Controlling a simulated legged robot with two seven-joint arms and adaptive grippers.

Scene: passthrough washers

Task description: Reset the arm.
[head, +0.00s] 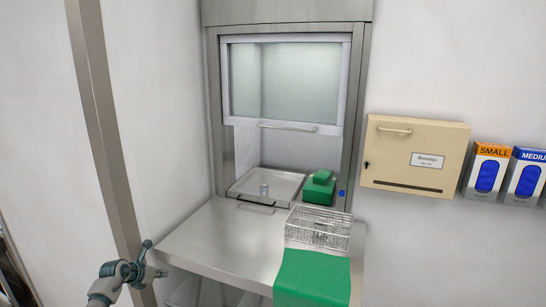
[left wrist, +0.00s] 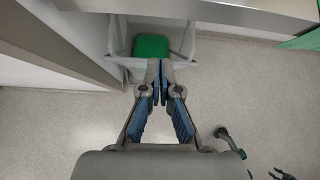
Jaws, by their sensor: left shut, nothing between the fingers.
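My left arm comes in at the lower left of the head view. My left gripper (head: 150,266) is in front of the left front corner of the steel worktop (head: 205,240), and its fingers show small there. In the left wrist view the left gripper (left wrist: 160,72) points away from the camera, its two grey fingers with blue pads closed together at the tips with nothing between them. Below it are the speckled floor and a whitish bin (left wrist: 195,55) with a green thing (left wrist: 151,46) inside.
A pass-through hatch with its sash (head: 285,82) raised partway stands behind the worktop. A steel tray (head: 240,192), green box (head: 319,188), wire rack (head: 318,229) and green cloth (head: 312,277) are there. A door post (head: 103,120) rises at left. The worktop's left half is clear.

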